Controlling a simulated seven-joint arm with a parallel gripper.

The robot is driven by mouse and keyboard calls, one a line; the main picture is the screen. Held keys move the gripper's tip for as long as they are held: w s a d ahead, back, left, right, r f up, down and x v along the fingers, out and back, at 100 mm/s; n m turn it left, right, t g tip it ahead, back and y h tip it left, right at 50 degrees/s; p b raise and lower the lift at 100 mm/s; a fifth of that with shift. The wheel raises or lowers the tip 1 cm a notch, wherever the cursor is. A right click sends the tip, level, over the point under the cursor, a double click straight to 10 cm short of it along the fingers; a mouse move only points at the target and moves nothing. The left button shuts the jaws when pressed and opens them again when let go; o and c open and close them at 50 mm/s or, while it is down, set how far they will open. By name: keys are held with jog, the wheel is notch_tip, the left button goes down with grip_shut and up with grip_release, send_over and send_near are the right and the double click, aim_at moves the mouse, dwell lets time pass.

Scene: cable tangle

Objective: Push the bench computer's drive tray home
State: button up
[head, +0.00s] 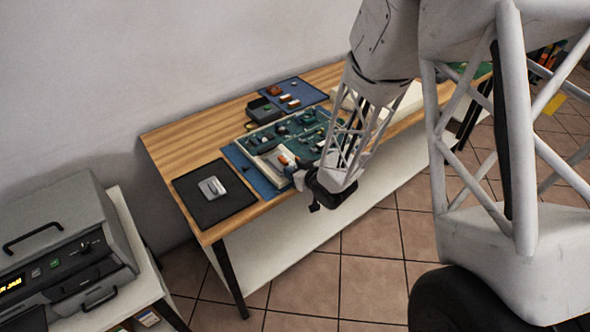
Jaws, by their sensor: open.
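The bench computer (312,127) looks like an open, light-framed case with green circuit boards, lying on a blue mat on the wooden bench. A pale block with an orange-brown part (284,158) shows at its near left corner; I cannot tell whether this is the drive tray or how far in it sits. My gripper (314,204) hangs at the bench's front edge, just in front of that corner. It is open, with nothing visible between its fingers. My arm hides the right part of the computer, and contact cannot be judged.
A black mat (192,203) with a small silver item (212,187) lies to the left. A dark box (263,110) and a blue mat with small parts (291,93) lie behind. A grey machine (62,246) with a lit display stands at lower left. Tiled floor (370,242) is open in front.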

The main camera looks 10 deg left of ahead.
aim_at(287, 163)
jog(key=shift+w+a, duration=0.15)
jog(key=shift+f, duration=0.1)
grip_shut()
dwell(0.3)
jog(key=shift+w+a, duration=1.2)
grip_release()
jog(key=v, duration=0.7)
jog(key=shift+s+d, duration=0.25)
